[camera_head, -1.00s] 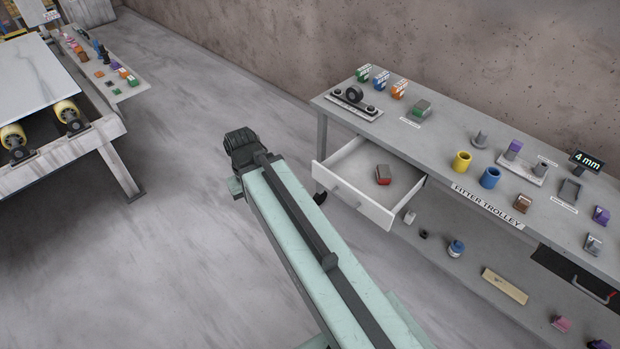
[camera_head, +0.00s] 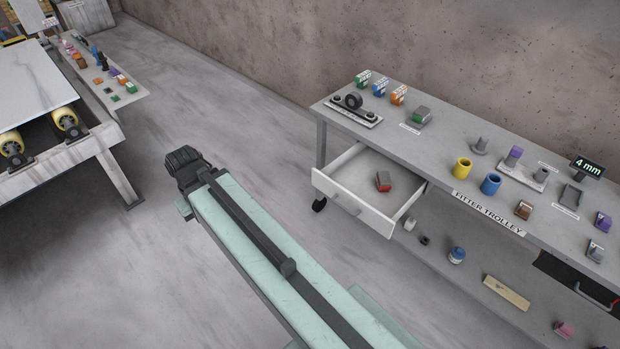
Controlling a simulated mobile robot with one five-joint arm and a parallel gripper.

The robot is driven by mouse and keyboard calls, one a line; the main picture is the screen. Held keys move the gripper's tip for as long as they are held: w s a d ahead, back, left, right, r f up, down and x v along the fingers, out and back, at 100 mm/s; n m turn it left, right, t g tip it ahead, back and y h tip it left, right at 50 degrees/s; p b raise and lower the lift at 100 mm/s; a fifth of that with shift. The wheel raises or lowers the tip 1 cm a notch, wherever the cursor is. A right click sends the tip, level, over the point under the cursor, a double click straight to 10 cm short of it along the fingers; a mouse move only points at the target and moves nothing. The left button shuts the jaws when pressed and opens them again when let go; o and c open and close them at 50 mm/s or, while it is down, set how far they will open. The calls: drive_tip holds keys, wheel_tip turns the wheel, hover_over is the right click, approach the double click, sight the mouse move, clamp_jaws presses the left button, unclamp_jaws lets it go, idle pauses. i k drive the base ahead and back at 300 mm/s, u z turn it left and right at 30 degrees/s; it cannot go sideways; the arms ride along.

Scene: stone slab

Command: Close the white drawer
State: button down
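The white drawer (camera_head: 347,208) stands pulled out of the front of the grey trolley (camera_head: 443,161), below its top at the left end. A grey handle shows on its front. A red and grey block (camera_head: 383,182) lies inside it. My arm reaches up from the bottom of the view, and my dark gripper (camera_head: 183,166) is at its far end, left of the drawer and well apart from it. The arm does not touch the drawer. The gripper's fingers are too small and dark to tell apart.
The trolley top holds a yellow cup (camera_head: 462,168), a blue cup (camera_head: 490,184) and several small parts. A lower shelf carries a blue jar (camera_head: 456,255) and a wooden block (camera_head: 506,292). A roller table (camera_head: 100,140) stands at the left. Floor between is clear.

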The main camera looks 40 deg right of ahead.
sight(350, 182)
drive_tip(key=i, duration=0.85)
